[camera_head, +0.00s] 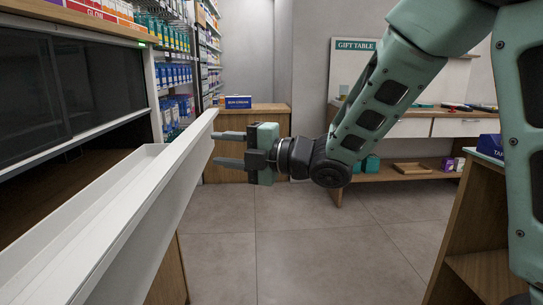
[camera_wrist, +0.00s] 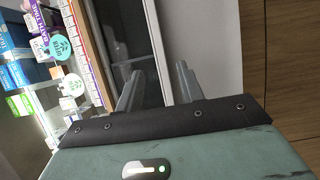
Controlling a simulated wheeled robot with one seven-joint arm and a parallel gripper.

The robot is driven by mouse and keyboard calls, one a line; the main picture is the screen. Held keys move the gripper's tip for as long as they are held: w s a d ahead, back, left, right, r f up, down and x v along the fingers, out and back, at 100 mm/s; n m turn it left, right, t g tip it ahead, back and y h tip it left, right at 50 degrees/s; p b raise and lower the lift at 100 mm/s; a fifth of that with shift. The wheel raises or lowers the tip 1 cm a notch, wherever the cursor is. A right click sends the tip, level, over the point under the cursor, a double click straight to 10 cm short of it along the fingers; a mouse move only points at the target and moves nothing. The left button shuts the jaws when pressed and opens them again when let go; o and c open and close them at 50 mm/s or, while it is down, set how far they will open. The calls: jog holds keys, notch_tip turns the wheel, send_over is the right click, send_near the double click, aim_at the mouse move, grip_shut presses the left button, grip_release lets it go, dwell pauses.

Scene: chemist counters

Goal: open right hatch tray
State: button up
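A long white tray (camera_head: 150,192) juts out at the left, below a dark glass hatch (camera_head: 100,75); its shallow inside shows from above. Whether it is the right hatch tray, I cannot tell. My gripper (camera_head: 214,148) is level, close to the tray's far end, with its fingers pointing left. In the wrist view my gripper (camera_wrist: 158,78) also shows spread fingers, in front of dark glass (camera_wrist: 118,35), a white frame and a pale plain panel (camera_wrist: 205,45). Contact with the tray cannot be made out.
A wooden counter (camera_head: 245,118) with a blue box stands behind my gripper. Shelves of packages (camera_head: 175,75) stand beyond the hatch. A desk (camera_head: 440,128) is at the back right and a wooden unit (camera_head: 465,235) at the near right. The floor (camera_head: 300,250) between is clear.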

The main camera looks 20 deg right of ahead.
jog(key=v, duration=1.1)
jog(key=shift+s, duration=0.15)
jog(key=s+a+f+m+g+h, duration=0.1)
jog(key=a+f+m+g+h, duration=0.3)
jog(key=f+m+h, duration=0.65)
jog(key=s+a+f+m+g+h, duration=0.15)
jog(key=s+f+m+g, duration=0.25)
jog(key=s, duration=0.6)
jog(key=s+a+f+m+g+h, duration=0.1)
jog(key=s+a+f+m+g, duration=0.3)
jog(key=s, duration=0.5)
notch_tip(320, 180, up, 17)
jog(key=s+m+p, duration=0.1)
jog(key=s+p, duration=0.1)
jog(key=p, duration=1.4)
jog(key=shift+d, duration=0.4)
